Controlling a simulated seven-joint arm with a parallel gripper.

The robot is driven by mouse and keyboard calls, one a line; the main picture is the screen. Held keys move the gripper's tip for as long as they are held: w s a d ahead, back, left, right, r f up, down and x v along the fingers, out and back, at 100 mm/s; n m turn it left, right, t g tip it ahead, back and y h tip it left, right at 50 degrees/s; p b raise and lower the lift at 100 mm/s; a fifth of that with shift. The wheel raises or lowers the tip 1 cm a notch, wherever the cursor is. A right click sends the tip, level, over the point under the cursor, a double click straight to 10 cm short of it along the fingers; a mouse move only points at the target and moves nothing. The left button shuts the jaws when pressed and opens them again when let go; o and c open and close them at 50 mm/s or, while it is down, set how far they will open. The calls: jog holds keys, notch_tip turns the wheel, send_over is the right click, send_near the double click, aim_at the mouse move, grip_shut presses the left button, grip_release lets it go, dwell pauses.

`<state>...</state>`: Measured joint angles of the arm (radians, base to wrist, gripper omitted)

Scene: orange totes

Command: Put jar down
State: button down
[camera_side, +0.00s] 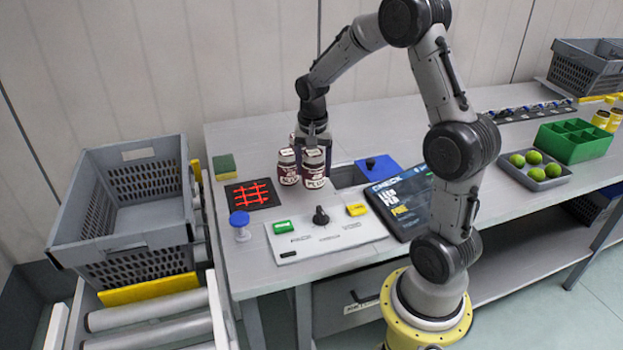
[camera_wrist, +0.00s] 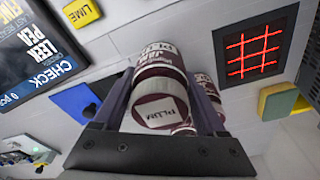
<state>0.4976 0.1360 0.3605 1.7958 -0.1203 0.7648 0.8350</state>
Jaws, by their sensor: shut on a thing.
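My gripper (camera_side: 314,145) points down over the worktable and is shut on a plum jar (camera_side: 314,172) with a white lid and dark red label. In the wrist view the held jar (camera_wrist: 158,72) sits between the two fingers (camera_wrist: 160,95), its lid marked PLUM facing the camera. Its base is at or close to the table top; I cannot tell whether it touches. A similar jar (camera_side: 288,168) stands just left of it in the side view, and at least one more jar is partly hidden behind. In the wrist view a neighbouring jar (camera_wrist: 207,88) shows beside the right finger.
A red-grid black square (camera_side: 252,194), a sponge (camera_side: 224,165) and a blue-capped item (camera_side: 240,224) lie to the left. A button panel (camera_side: 328,240) is in front. A dark screen (camera_side: 402,203) and blue pad (camera_side: 378,166) are right, beside a table opening (camera_side: 346,175).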

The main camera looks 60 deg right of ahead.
aim_at(311, 179)
jog(key=f, duration=0.2)
jog(key=w+f, duration=0.1)
jog(key=shift+d+f, duration=0.25)
jog(key=shift+f, duration=0.35)
jog(key=shift+f, duration=0.15)
grip_release()
